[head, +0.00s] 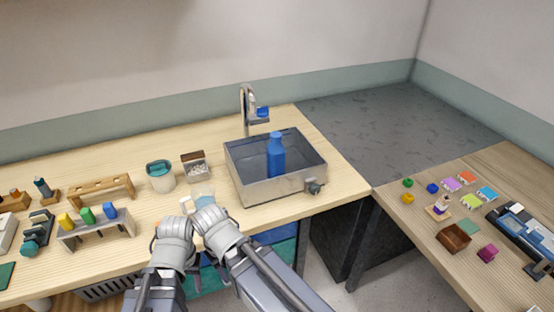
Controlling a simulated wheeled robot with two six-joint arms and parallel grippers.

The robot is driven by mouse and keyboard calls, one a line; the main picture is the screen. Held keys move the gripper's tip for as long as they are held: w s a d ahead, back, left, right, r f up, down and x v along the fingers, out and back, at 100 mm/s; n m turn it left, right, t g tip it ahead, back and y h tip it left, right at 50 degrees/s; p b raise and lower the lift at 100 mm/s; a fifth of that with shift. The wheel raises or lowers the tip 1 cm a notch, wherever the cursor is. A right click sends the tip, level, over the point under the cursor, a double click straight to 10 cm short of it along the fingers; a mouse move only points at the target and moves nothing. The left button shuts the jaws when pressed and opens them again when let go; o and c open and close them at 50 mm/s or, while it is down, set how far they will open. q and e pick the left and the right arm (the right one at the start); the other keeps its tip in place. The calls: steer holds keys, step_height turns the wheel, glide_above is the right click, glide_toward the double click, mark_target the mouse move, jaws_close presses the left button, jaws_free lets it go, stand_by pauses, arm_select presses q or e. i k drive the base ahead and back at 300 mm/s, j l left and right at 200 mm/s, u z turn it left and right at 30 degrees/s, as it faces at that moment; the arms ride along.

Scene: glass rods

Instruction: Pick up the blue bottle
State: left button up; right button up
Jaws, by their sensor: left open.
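The blue bottle (276,157) stands upright inside the grey metal sink basin (262,192), near its middle. My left gripper (186,206) is at the front edge of the wooden counter, left of the sink and apart from the bottle. It looks open, with nothing visible held in it. My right gripper (204,200) is close beside it, also left of the sink. Its fingers are small and pale, partly hidden by its own wrist, so I cannot tell how they stand.
A tap (247,108) rises behind the sink. A white cup with a teal rim (160,176) and a small box (195,167) stand left of the sink. Wooden racks (100,188) are farther left. A side table (490,250) on the right holds small coloured items.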

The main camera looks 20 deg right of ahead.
mark_target(275, 151)
steer(key=k+z, duration=0.15)
steer(key=z, duration=0.55)
